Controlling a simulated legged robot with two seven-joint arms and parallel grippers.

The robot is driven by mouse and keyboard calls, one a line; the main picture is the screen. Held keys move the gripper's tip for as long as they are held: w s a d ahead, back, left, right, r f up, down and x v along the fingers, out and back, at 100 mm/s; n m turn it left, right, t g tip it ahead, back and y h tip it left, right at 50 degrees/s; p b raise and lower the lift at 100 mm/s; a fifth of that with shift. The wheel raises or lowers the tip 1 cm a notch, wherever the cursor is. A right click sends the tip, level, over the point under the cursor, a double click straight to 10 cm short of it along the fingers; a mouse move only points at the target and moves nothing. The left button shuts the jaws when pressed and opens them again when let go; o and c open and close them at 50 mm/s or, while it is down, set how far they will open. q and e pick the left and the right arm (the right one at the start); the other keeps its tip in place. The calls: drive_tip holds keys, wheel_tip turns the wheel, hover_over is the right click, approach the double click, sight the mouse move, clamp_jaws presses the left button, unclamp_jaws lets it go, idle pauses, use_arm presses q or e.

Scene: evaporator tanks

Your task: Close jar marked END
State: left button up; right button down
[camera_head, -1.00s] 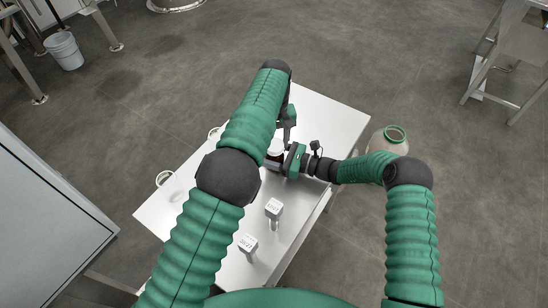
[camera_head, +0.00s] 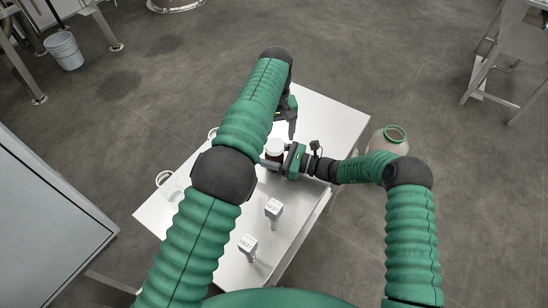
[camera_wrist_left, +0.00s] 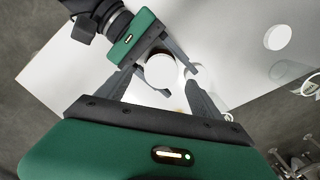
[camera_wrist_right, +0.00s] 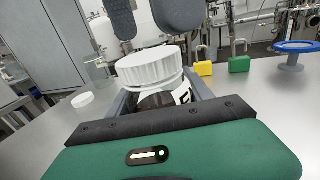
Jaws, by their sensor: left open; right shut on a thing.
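A jar (camera_head: 275,156) with a dark body and a white ribbed lid (camera_wrist_right: 151,68) stands over the white table. Its label shows part of a letter that looks like E in the right wrist view; the rest is hidden. The lid is on the mouth and looks slightly tilted; I cannot tell whether it is tight. My right gripper (camera_head: 280,161) is shut around the jar's body from the side. My left gripper (camera_head: 292,122) is open above the jar. Its dark fingers (camera_wrist_right: 149,24) hang apart from the lid in the right wrist view.
Another white lid (camera_wrist_right: 83,100) lies flat on the white table (camera_head: 325,120). A yellow padlock (camera_wrist_right: 204,67), a green padlock (camera_wrist_right: 239,64) and a blue ring-topped stand (camera_wrist_right: 296,48) show behind.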

use_arm(q)
wheel_tip(320, 180, up, 4)
drive_tip(key=shift+r, duration=0.25)
use_arm(e)
drive_tip(key=shift+c, duration=1.6)
unclamp_jaws()
drive_tip(key=shift+d, duration=0.1)
use_arm(q)
drive_tip(key=shift+f+b, duration=0.85)
drive_tip(key=shift+f, duration=0.05)
use_arm(e)
drive_tip(key=v, duration=1.6)
drive_tip(key=shift+s+d+f, duration=0.15)
drive_tip(key=shift+d, duration=0.25)
